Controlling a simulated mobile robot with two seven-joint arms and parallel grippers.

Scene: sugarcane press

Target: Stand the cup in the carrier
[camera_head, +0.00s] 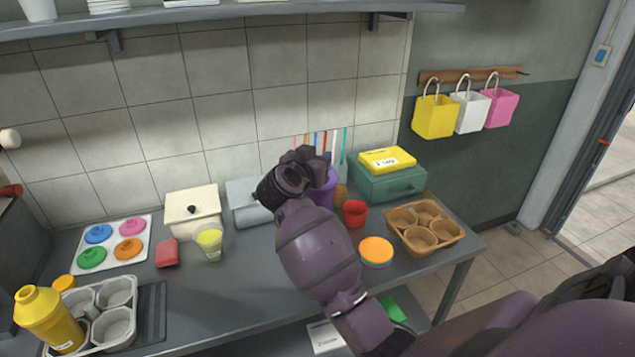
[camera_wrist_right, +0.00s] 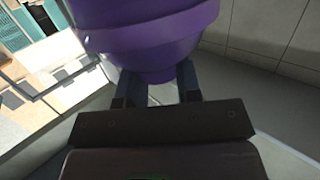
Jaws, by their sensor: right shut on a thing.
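My right gripper (camera_head: 318,172) is shut on a purple cup (camera_head: 324,190), over the back of the counter. In the right wrist view the purple cup (camera_wrist_right: 150,35) fills the top, with the two fingers at either side of its narrower lower part. My gripper and arm hide part of it in the head view. A brown carrier (camera_head: 440,238) with several round wells stands at the counter's right end, its wells empty. A grey carrier (camera_head: 90,338) with cup wells stands at the front left. My left gripper is not in view.
A red cup (camera_head: 355,213) and a stack of orange discs (camera_head: 376,251) lie between my arm and the brown carrier. A green box (camera_head: 390,184) stands behind. A clear cup with yellow drink (camera_head: 209,242) and a yellow bottle (camera_head: 48,320) stand left. Several coloured straws show behind the purple cup.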

